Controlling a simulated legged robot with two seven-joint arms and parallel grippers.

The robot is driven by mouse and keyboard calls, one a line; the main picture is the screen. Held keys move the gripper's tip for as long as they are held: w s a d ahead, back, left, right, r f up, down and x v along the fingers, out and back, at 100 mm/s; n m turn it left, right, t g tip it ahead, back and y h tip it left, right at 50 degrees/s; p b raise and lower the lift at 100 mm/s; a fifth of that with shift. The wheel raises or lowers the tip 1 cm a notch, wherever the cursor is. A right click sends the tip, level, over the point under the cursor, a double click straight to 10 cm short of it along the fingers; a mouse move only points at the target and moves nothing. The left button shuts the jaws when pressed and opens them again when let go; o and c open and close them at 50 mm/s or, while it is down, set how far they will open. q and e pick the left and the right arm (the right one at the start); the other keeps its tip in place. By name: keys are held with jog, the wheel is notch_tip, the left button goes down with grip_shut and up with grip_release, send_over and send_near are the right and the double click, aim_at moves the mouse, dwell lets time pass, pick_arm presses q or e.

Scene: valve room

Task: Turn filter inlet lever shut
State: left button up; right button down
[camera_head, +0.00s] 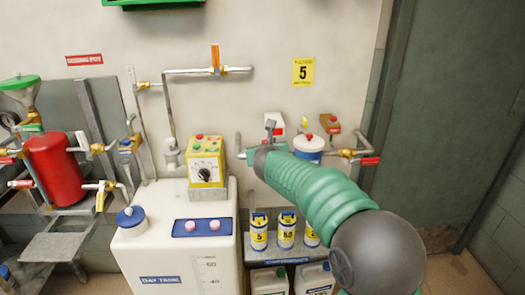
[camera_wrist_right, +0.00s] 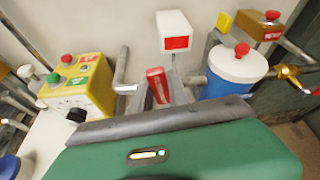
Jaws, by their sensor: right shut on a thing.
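The lever's pivot is hidden behind my gripper. My left gripper is not in view.
A yellow control box (camera_head: 206,160) stands left of my gripper on a white tank (camera_head: 175,250). A white box with a red face (camera_wrist_right: 174,33) is behind the fingers. Another red lever (camera_head: 370,161) is right of the filter. Yellow-labelled bottles (camera_head: 259,233) stand below.

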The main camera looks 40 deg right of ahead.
jog(key=shift+s+d+f+m+y, duration=0.3)
jog(key=shift+d+m+y, duration=0.1)
jog(key=shift+m, duration=0.2)
jog(key=c, duration=1.3)
grip_release()
jog(key=shift+r, duration=0.15)
jog(key=shift+o, duration=0.2)
jog(key=shift+s+a+r, duration=0.1)
jog(key=shift+s+r, duration=0.1)
jog(key=p+v, duration=0.4)
jog(key=v, duration=1.2)
jog(key=shift+s+f, duration=0.25)
